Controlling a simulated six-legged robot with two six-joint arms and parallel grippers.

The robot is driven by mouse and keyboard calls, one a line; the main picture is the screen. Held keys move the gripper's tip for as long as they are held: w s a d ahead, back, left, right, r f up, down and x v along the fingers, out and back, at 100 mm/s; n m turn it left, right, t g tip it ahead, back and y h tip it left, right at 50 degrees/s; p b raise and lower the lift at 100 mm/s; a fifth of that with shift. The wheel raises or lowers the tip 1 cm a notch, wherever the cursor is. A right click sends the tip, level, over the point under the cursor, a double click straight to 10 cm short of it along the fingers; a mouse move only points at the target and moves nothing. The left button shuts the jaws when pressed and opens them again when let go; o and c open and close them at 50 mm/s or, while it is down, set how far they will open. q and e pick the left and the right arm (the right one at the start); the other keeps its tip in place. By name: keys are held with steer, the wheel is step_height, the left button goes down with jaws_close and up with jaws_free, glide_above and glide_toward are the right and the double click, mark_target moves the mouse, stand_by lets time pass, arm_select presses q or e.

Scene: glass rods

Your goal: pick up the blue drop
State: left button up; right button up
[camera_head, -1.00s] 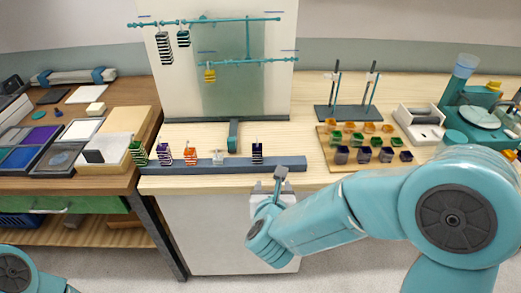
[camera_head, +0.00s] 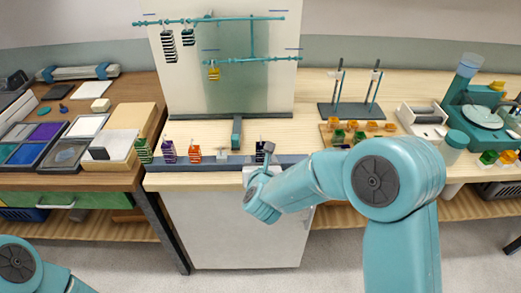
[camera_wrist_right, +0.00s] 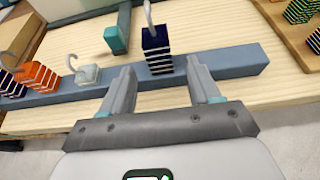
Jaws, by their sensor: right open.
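The blue drop is a small dark blue block with pale stripes and a hook on top. It stands upright on the grey-blue rail (camera_wrist_right: 230,61), near the rail's right end; in the right wrist view the drop (camera_wrist_right: 157,48) lies just beyond and between the fingertips. In the head view the blue drop (camera_head: 260,151) is partly hidden by my right gripper (camera_head: 260,170). In the wrist view this gripper (camera_wrist_right: 160,72) is open and empty, its fingers pointing at the drop's front. My left gripper is out of view.
A clear drop (camera_wrist_right: 88,74) and an orange drop (camera_wrist_right: 39,77) stand left on the same rail, with purple (camera_head: 168,151) and green (camera_head: 144,150) drops further left. A teal post foot (camera_wrist_right: 116,38) is behind the rail. A board with several coloured drops (camera_head: 338,137) is at right.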

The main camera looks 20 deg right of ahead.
mark_target(261, 156)
steer(key=p+x, duration=0.1)
steer(key=x, duration=0.3)
steer(key=shift+r, duration=0.1)
steer(key=c, duration=1.1)
step_height(261, 156, up, 20)
steer(key=shift+p, duration=0.75)
